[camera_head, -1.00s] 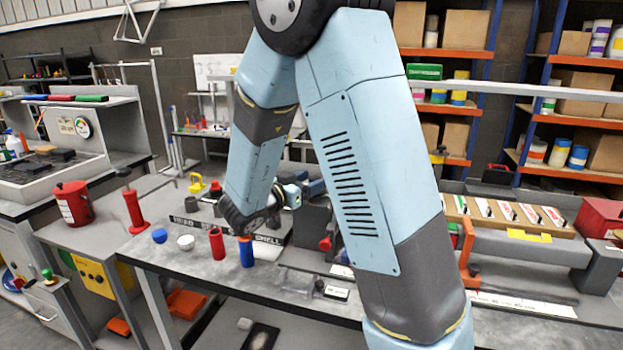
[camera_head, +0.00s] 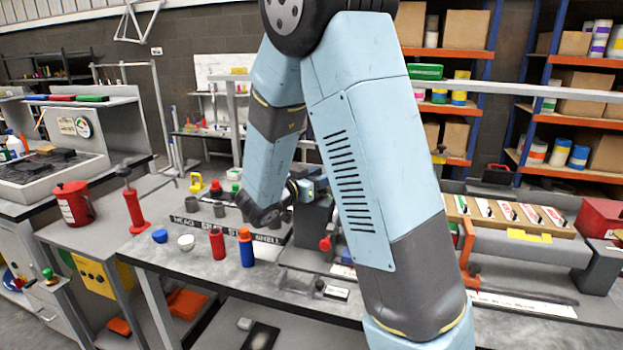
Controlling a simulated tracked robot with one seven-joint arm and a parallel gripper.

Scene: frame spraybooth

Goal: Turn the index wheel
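My arm crosses the middle of the view and bends down to a wrist low over the workbench (camera_head: 185,262). The end of my arm, with my gripper (camera_head: 308,188), is small and partly behind my own links, beside a dark grey machine block (camera_head: 313,228). I cannot make out its fingers or whether it holds anything. A red knob (camera_head: 326,243) sits on the front of this block. I cannot pick out the index wheel for sure; my large forearm hides part of the bench around the block.
A red cylinder (camera_head: 217,244) and a blue cylinder with an orange top (camera_head: 246,247) stand near the bench's front edge, beside a white cup (camera_head: 186,242) and a blue cup (camera_head: 160,236). A labelled black strip (camera_head: 205,228) lies behind them. A clear part (camera_head: 297,281) lies to the right.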

